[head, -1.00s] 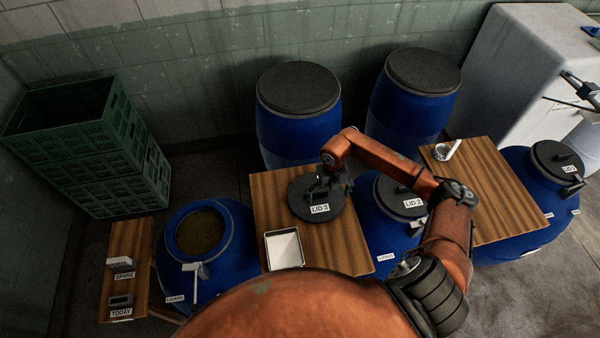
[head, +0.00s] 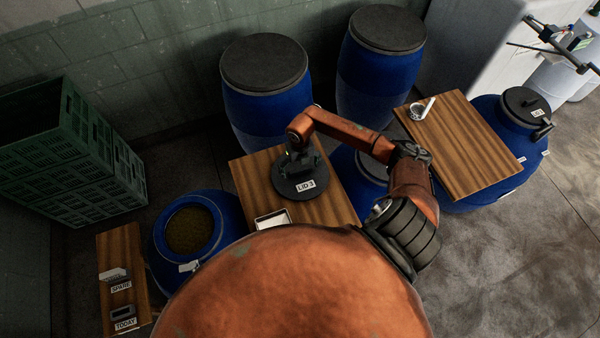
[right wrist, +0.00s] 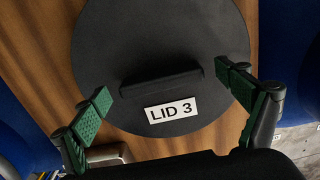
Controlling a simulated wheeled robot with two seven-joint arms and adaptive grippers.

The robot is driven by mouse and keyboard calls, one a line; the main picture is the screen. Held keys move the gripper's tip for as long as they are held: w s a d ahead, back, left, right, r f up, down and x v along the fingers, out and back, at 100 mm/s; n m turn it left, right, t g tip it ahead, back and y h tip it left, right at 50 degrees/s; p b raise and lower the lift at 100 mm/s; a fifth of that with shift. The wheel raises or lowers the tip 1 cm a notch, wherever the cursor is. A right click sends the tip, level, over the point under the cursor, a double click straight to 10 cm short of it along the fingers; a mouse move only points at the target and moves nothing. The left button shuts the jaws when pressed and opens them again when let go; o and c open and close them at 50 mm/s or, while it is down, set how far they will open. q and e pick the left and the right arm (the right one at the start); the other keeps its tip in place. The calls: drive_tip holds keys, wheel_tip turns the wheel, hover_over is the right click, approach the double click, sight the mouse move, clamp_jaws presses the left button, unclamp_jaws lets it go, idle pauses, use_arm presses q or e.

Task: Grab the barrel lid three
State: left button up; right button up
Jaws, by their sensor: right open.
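Barrel lid three (head: 311,190) is a dark round disc with a white "LID 3" label, lying on a wooden board in the head view. In the right wrist view the lid (right wrist: 150,45) shows a raised bar handle (right wrist: 160,82) across its middle. My right gripper (head: 297,160) is above the lid in the head view. In the right wrist view its green-padded fingers (right wrist: 165,95) are spread wide, one on each side of the handle, with nothing between them touching the pads. The height of the fingers over the lid is hard to tell. My left gripper is not in view.
The wooden board (head: 335,207) also holds a white tray (head: 272,219). An open blue barrel (head: 190,229) stands left of it. Blue barrels with dark tops (head: 264,64) stand behind. Green crates (head: 75,160) are at the left, another board (head: 465,150) at the right.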

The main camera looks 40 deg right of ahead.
drive_tip(key=shift+s+f, duration=0.1)
drive_tip(key=shift+f, duration=0.1)
drive_tip(key=shift+c, duration=0.5)
drive_tip(key=c, duration=1.4)
